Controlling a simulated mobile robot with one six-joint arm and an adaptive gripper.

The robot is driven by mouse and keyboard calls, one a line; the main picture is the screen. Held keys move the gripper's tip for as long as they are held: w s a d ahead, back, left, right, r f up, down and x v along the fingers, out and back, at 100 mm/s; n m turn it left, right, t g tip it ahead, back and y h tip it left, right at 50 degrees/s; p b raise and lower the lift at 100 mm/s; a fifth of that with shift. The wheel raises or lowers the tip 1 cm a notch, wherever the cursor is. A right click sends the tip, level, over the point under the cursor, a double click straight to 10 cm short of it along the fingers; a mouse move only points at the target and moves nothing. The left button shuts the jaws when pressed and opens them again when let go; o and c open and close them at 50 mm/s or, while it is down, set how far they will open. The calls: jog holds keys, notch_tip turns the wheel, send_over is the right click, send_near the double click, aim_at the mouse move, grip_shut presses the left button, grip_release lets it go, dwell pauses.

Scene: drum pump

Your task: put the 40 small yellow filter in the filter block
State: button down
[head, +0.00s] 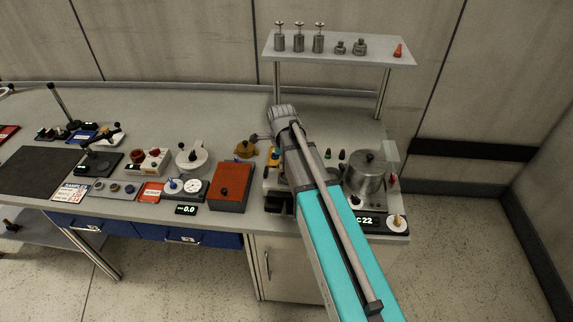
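A small dark-yellow piece with a dark top (244,150) stands on the bench left of my arm. It may be the yellow filter, but its label is too small to read. My gripper (258,138) seems to be the small grey end left of my wrist, close above and right of that piece. I cannot tell whether they touch or whether the fingers are open. A pale block with a yellow patch (271,183) is partly hidden by my arm. I cannot tell whether it is the filter block.
A red-topped box (231,182) stands front left of my arm. A steel pot (366,172) stands to the right. A raised shelf (340,50) with metal weights is behind. White valve units (192,157) stand left. The rear bench is clear.

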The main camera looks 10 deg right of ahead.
jog(key=shift+w+d+f+b, duration=0.25)
jog(key=shift+d+f+b, duration=0.35)
jog(key=shift+d+f, duration=0.35)
jog(key=shift+f+b, duration=1.1)
jog(key=shift+b, duration=0.15)
jog(key=shift+d+f+b, duration=0.1)
jog(key=shift+f+b, duration=0.45)
dwell(1.3)
dwell(0.5)
jog(key=c, duration=0.6)
grip_release()
jog(key=shift+o, duration=0.2)
jog(key=shift+r, duration=0.1)
